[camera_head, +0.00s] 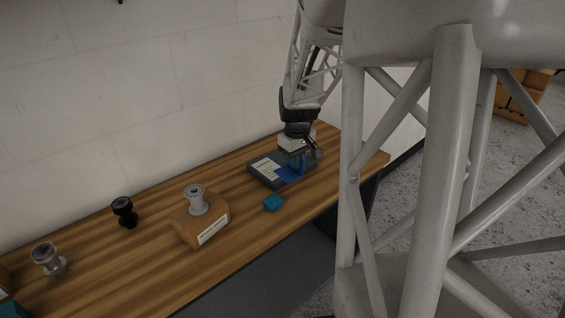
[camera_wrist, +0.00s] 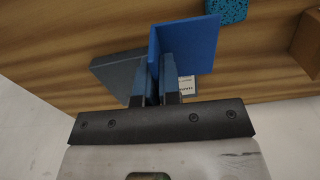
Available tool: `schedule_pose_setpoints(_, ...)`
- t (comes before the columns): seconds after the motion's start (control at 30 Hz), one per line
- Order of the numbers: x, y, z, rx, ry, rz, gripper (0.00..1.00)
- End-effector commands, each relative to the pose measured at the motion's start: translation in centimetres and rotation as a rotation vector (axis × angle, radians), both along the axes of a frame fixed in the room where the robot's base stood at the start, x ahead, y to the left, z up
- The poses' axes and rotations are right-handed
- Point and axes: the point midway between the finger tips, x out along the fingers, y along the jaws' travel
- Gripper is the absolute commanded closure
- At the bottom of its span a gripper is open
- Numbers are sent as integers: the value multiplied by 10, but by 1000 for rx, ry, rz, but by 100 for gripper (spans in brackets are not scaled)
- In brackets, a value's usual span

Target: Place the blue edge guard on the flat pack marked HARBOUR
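The blue edge guard (camera_wrist: 192,46) is an angled piece with a broad flat face. My gripper (camera_wrist: 161,84) is shut on one of its walls, between the two fingers. In the head view my gripper (camera_head: 298,158) is low over a dark grey flat pack (camera_head: 258,178), and the blue guard (camera_head: 288,174) shows at the pack's near right part. I cannot tell whether the guard touches the pack. The flat pack, partly hidden by guard and fingers, also shows in the wrist view (camera_wrist: 116,74). A white label (camera_head: 265,167) lies on it, its lettering too small to read.
A teal block (camera_head: 272,203) lies just in front of the pack. Left of it are a brown labelled box (camera_head: 203,229) with a grey knobbed piece (camera_head: 197,200) on top, a black knobbed piece (camera_head: 124,212) and a silver one (camera_head: 48,260). The wall runs behind the wooden bench (camera_head: 150,255).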

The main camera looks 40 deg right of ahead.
Motion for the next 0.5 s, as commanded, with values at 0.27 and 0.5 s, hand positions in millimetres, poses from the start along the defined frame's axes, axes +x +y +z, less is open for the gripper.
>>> schedule_pose_setpoints(0.27, -14, 14, -6, 0, 0, 40, 100)
schedule_pose_setpoints(0.5, -14, 14, -6, 0, 0, 41, 100)
